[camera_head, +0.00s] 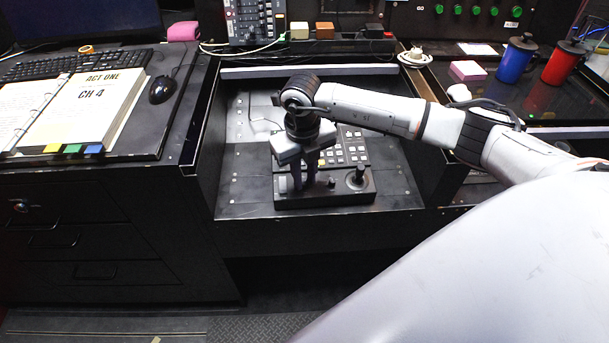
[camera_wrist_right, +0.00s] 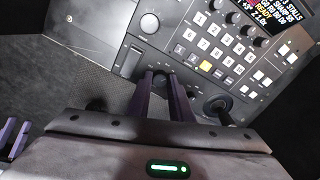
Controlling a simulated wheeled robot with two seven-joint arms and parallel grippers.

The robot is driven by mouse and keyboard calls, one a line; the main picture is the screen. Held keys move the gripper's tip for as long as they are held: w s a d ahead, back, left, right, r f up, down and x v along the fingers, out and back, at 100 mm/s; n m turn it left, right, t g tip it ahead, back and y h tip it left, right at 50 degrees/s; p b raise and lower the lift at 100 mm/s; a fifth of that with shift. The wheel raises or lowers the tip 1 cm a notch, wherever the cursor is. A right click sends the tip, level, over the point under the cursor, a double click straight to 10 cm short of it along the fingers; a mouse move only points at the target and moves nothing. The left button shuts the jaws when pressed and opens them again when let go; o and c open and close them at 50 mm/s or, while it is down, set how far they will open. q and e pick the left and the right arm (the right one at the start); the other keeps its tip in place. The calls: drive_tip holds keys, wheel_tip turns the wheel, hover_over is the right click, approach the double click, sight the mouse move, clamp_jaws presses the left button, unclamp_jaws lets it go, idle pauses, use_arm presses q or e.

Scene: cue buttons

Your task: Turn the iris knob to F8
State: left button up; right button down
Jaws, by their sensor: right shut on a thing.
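The control panel (camera_head: 340,196) is a dark console in the recess of the desk. My right gripper (camera_head: 304,184) points down at its front left part. In the right wrist view the gripper's two purple fingers (camera_wrist_right: 163,78) are shut around a dark knob (camera_wrist_right: 161,82) beside the number keys. The fingers hide most of this knob, and its setting and label cannot be read. A small display (camera_wrist_right: 270,10) with coloured text is at the panel's upper right in the right wrist view. My left gripper does not show in the head view.
A black joystick (camera_head: 358,178) stands up right of my right gripper. Several other knobs, one at the panel corner (camera_wrist_right: 149,23), are close by. An open binder (camera_head: 95,105) and a mouse (camera_head: 162,89) lie on the left desk.

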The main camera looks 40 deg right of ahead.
idle(0.3)
drive_tip(key=c, duration=1.6)
unclamp_jaws()
drive_tip(key=shift+r, duration=0.15)
drive_tip(key=r, duration=1)
drive_tip(key=shift+s+a, duration=0.2)
drive_tip(key=shift+a, duration=0.1)
